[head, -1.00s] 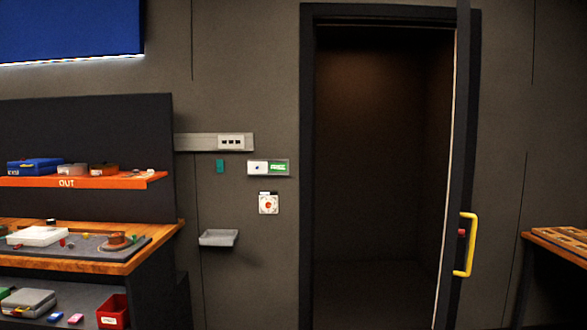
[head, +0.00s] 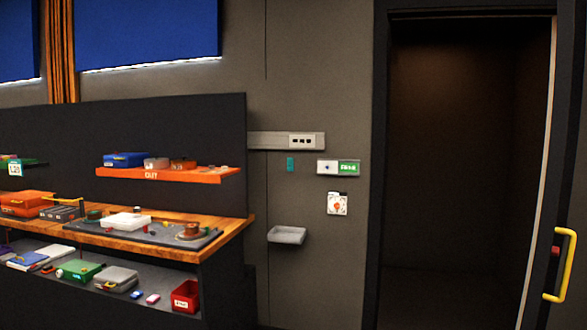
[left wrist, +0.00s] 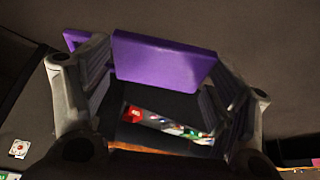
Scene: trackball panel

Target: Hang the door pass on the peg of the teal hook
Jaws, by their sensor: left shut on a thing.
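The teal hook (head: 290,164) is a small upright plate on the grey wall, left of the doorway and below the grey rail; its peg is too small to make out. My left gripper (left wrist: 165,85) is shut on a flat purple piece in the left wrist view, which I take to be the door pass (left wrist: 165,60). A purple part also sticks out past the left finger. The fingers hide part of the piece. Neither gripper shows in the head view, and my right gripper is in no view.
A white-and-green panel (head: 338,168) and a white plate with a red button (head: 337,204) are right of the hook. A grey wall tray (head: 287,235) juts out below it. A cluttered workbench (head: 235,232) stands left; the open doorway (head: 450,160) is right.

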